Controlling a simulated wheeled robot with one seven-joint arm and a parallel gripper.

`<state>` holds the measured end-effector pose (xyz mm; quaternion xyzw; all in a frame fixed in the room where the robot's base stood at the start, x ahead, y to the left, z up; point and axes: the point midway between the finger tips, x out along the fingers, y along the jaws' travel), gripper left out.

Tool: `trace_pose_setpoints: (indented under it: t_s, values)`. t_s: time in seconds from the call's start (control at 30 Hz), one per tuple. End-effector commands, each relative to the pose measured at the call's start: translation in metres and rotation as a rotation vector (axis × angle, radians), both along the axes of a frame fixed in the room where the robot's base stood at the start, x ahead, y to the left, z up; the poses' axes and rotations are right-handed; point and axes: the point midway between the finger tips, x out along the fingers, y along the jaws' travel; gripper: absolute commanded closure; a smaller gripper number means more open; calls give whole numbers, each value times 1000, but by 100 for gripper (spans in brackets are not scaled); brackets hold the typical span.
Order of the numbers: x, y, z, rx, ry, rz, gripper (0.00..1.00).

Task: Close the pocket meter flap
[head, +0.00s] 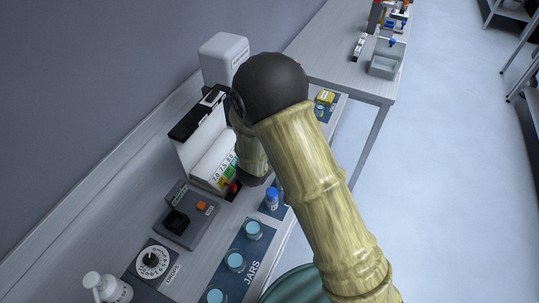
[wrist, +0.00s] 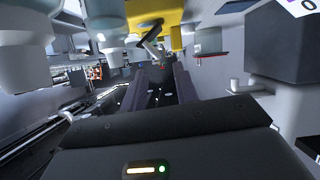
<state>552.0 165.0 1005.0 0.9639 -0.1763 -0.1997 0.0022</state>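I cannot tell for certain which device is the pocket meter. A white device (head: 206,158) with a numbered, coloured scale stands left of centre in the head view. Its tall white panel with a black top edge (head: 197,115) stands raised. In front of it is a grey box (head: 187,216) with an orange button and a dark recess. My arm covers the right side of the white device, and my gripper is hidden behind it in the head view. In the wrist view my gripper's two dark fingers (wrist: 163,75) stand apart, with nothing seen held between them.
A dial (head: 152,262), a pump bottle (head: 107,288) and blue-lidded jars (head: 235,262) on a mat stand toward the front. A blue-capped bottle (head: 271,199) is beside my arm. A white hopper (head: 223,58) stands behind. Open floor lies to the right.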

Motion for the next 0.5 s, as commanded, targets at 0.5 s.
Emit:
trace_pose_setpoints:
  t_s: [0.5]
  values:
    - [-87, 36, 38, 3, 1, 5, 70]
